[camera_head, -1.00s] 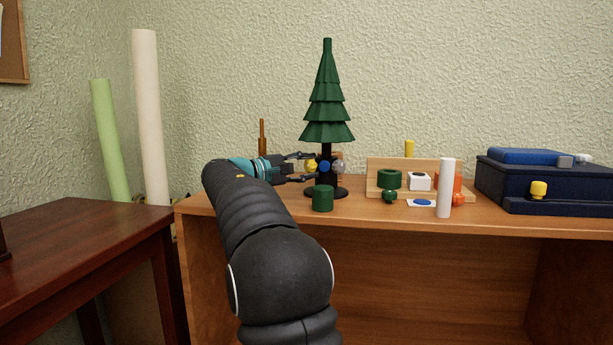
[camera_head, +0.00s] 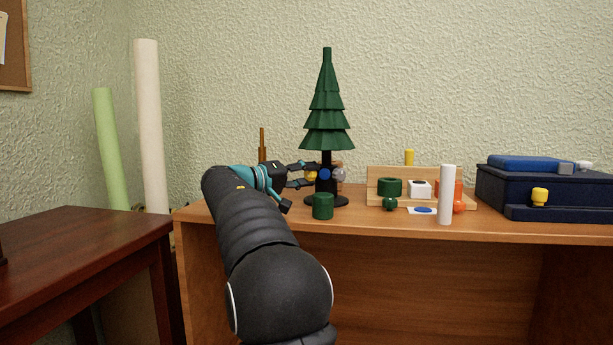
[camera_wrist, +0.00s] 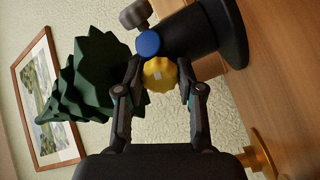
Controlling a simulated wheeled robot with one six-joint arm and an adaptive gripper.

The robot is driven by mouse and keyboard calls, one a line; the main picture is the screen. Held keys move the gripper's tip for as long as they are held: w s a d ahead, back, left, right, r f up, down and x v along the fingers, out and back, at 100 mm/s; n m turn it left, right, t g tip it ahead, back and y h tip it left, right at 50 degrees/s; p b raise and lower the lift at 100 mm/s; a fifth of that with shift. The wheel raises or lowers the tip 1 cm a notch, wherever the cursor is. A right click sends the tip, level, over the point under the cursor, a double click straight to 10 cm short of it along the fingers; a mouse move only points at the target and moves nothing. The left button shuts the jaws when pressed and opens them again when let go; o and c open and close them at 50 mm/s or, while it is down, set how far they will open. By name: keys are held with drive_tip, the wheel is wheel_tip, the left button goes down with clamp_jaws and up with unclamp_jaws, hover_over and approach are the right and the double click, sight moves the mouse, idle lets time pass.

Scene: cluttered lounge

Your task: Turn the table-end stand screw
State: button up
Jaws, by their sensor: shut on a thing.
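A dark green toy tree (camera_head: 327,110) stands upright in a black stand (camera_head: 326,188) with a round base on the wooden desk. The stand carries a yellow screw (camera_head: 311,176) on the left, a blue screw (camera_head: 325,174) at the front and a grey screw (camera_head: 340,175) on the right. My gripper (camera_head: 309,175) reaches in from the left and is shut on the yellow screw. In the wrist view, the yellow screw (camera_wrist: 159,73), with a pale mark on its face, sits between the two fingertips. The blue screw (camera_wrist: 149,43) is close by. The tree shows tilted there.
A green cup-like cylinder (camera_head: 322,206) stands in front of the stand. Right of it are a wooden rack (camera_head: 407,173) with small parts, a white cylinder (camera_head: 446,195) and a dark blue box (camera_head: 540,185). A brown peg (camera_head: 262,145) stands behind my gripper.

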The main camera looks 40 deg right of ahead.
drive_tip(key=shift+m, duration=0.3)
drive_tip(key=o, duration=1.2)
drive_tip(key=shift+c, duration=0.2)
drive_tip(key=shift+a, duration=0.1)
drive_tip(key=a, duration=0.8)
drive_tip(key=w+a, duration=0.1)
drive_tip(key=a, duration=0.2)
drive_tip(key=shift+a, duration=0.4)
